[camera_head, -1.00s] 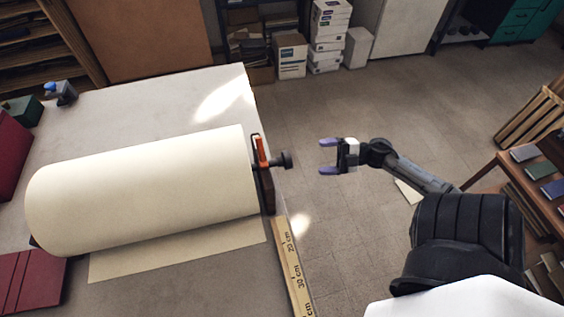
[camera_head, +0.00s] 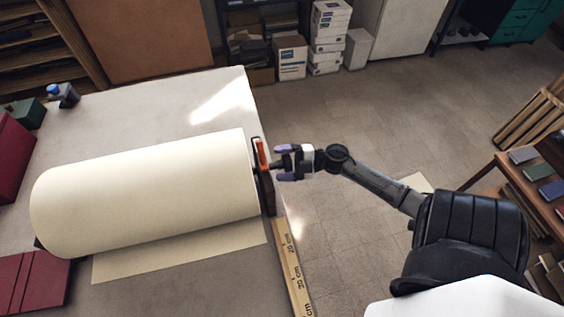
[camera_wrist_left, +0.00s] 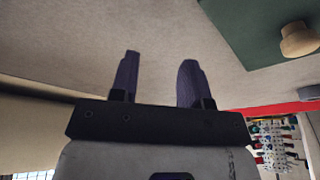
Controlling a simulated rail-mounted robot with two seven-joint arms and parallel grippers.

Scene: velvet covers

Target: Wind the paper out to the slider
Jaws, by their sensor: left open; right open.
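A large cream paper roll (camera_head: 145,195) lies across the table, with a flat strip of its paper (camera_head: 180,250) out on the near side. At its right end is a dark stand with an orange part (camera_head: 261,155) and a dark crank knob. My right gripper (camera_head: 281,163) is open, with its fingers on either side of the knob, which they partly hide. I cannot tell whether they touch it. A wooden ruler (camera_head: 290,262) with centimetre marks runs along the table's right edge. I cannot make out the slider. My left gripper (camera_wrist_left: 158,75) is open and empty in the left wrist view.
Dark red covers (camera_head: 35,280) lie at the table's left front. A small blue-topped item (camera_head: 62,94) stands at the back left.

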